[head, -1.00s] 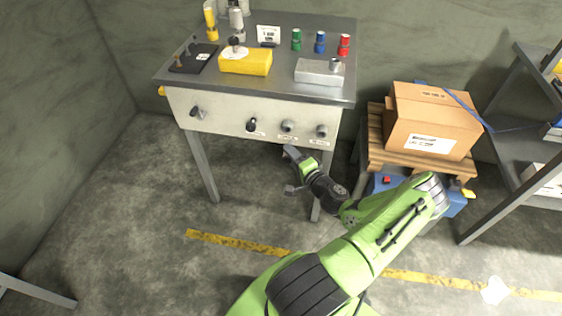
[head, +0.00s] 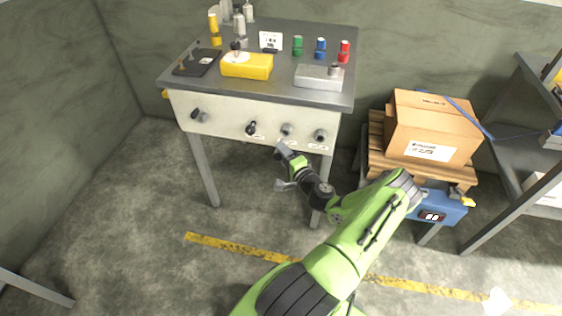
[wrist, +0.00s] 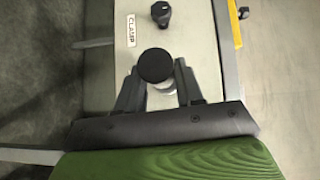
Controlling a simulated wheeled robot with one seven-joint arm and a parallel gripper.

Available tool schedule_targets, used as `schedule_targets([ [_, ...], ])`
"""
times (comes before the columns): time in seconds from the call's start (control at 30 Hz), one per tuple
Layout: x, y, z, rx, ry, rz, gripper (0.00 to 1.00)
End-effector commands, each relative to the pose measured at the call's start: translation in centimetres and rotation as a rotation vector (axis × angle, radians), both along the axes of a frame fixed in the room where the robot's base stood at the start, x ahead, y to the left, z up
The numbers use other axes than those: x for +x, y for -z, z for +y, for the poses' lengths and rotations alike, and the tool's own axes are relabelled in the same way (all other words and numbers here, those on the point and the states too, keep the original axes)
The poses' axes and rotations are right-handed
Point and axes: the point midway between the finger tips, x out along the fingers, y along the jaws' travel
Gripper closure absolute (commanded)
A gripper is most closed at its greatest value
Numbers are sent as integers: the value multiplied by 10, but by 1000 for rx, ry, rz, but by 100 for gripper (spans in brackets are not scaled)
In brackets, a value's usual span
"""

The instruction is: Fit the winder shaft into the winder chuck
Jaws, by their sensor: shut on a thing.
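My gripper (head: 281,149) is low in front of the workbench panel in the head view. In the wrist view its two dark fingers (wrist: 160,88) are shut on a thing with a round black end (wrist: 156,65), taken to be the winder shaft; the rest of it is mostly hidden. A grey round part (wrist: 165,87) shows just behind that black end. Contact with either cannot be made out.
The bench top (head: 270,80) holds bottles and boxes. A carton (head: 430,125) on a pallet stands right.

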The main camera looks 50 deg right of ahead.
Motion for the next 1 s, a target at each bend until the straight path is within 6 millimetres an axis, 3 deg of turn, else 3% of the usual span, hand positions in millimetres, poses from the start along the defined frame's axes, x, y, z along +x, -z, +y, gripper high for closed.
schedule_targets([
  [0.3, 8, 0, -19, -1, 0, -1, 96],
  [1.0, 8, -1, -19, 0, 0, -1, 96],
])
